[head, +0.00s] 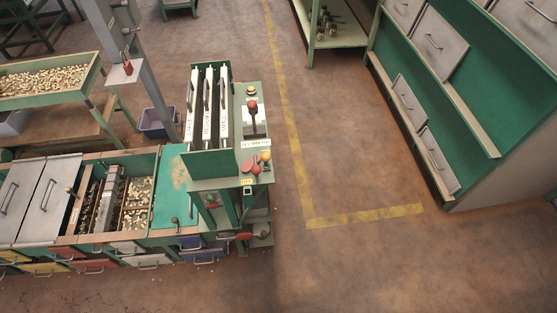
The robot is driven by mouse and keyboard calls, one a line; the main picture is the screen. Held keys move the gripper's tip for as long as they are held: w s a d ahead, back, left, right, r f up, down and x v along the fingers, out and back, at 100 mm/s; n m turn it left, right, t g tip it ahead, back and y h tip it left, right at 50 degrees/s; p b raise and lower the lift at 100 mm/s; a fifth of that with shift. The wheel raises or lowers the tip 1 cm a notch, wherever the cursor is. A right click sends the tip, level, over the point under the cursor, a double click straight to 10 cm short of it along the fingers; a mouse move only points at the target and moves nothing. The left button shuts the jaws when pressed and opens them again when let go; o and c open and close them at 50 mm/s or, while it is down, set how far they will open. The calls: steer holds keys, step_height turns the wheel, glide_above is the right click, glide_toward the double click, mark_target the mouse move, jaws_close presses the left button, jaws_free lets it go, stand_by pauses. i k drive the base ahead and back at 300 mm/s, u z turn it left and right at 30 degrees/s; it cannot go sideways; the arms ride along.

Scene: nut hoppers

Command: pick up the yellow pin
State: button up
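No plain yellow pin can be picked out at this size. A small yellow round knob (265,156) shows on the right side of the green machine stand (215,163), close to red parts. A second yellow round piece (251,90) sits at the top of the stand's panel, above a red-knobbed lever (253,118). I cannot tell whether either is the pin. My gripper is not in view.
A hopper bench (163,192) with nut compartments and drawers runs left from the stand. A nut trough (45,83) stands at upper left. A green drawer cabinet (465,65) stands at right. The brown floor (350,160) between, marked with yellow tape (365,216), is clear.

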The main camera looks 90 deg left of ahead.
mark_target(266, 157)
steer(key=u, duration=0.3)
steer(key=k, duration=0.15)
steer(key=u, duration=4.1)
steer(key=k, duration=0.15)
steer(key=u, duration=1.1)
steer(key=k, duration=0.95)
steer(key=z, duration=0.15)
steer(key=i, duration=0.95)
steer(key=u, duration=0.05)
